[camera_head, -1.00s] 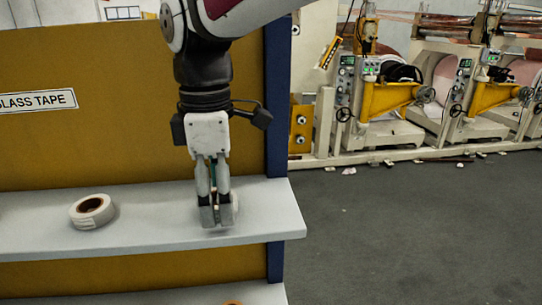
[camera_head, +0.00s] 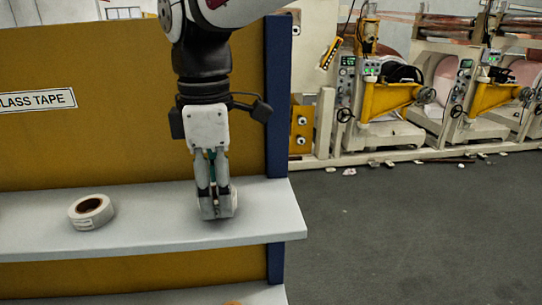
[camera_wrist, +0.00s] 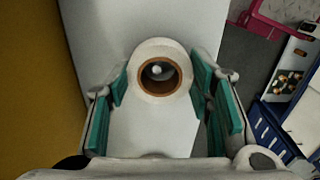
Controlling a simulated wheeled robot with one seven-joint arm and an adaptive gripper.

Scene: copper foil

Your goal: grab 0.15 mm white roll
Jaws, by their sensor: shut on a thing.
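A white roll with a brown core (camera_wrist: 142,91) sits between the teal pads of my gripper (camera_wrist: 160,84) in the wrist view. In the head view, my gripper (camera_head: 216,207) points down over the right end of the upper grey shelf, shut on this white roll (camera_head: 234,203). The fingers partly hide the roll there. I cannot tell whether the roll still touches the shelf. A second white roll with a brown core (camera_head: 79,217) lies flat on the shelf to the left, apart from my gripper. No thickness marking is readable on either roll.
The upper shelf (camera_head: 150,218) is bare between the rolls. A mustard back panel (camera_head: 90,140) with a "GLASS TAPE" label and a dark blue post (camera_head: 277,100) stand behind it. A lower shelf (camera_head: 190,296) lies below. Open grey floor and machines are to the right.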

